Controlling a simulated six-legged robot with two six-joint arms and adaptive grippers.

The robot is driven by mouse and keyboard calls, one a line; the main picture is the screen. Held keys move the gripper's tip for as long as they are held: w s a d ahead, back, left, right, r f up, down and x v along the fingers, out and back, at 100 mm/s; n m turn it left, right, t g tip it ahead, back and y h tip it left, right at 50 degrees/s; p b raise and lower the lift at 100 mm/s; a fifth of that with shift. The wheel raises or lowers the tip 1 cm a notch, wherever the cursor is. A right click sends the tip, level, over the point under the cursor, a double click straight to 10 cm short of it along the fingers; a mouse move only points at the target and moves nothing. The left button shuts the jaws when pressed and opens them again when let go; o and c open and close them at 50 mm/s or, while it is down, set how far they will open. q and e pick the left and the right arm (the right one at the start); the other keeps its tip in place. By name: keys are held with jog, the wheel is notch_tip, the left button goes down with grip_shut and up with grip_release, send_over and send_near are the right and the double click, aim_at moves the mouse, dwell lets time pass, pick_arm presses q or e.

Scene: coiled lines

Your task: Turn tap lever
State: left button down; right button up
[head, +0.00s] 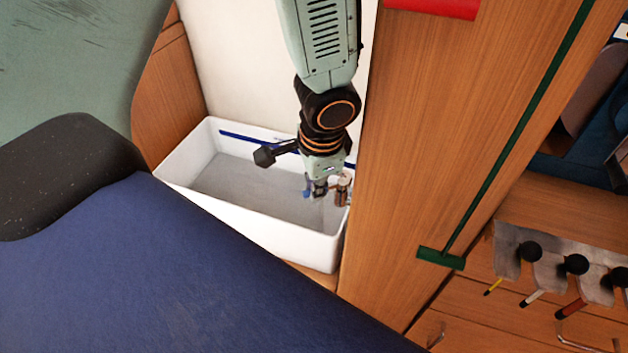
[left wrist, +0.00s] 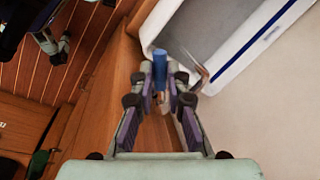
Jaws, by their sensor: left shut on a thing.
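The tap lever (left wrist: 160,66) shows in the left wrist view as a short blue upright bar between my fingertips. My left gripper (left wrist: 161,98) is shut on it, with one finger on each side. A small brownish part shows just below the blue bar. In the head view my left gripper (head: 321,188) reaches down to the right end of the white basin (head: 270,239). The arm and fingers hide most of the tap there. A bent metallic piece (left wrist: 202,77), perhaps the spout, reaches toward the basin in the left wrist view. My right gripper is not in view.
A wooden panel (head: 420,120) stands close to the right of the basin and gripper. A pale wall (head: 235,60) rises behind. A blue surface (head: 150,270) fills the front left. A green T-shaped tool (head: 440,258) and several hanging tools (head: 575,265) are farther right.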

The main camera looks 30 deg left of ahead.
pick_arm(q)
jog(key=shift+f, duration=0.1)
jog(key=c, duration=1.3)
grip_release()
jog(key=shift+c, duration=0.2)
notch_tip(320, 180, up, 10)
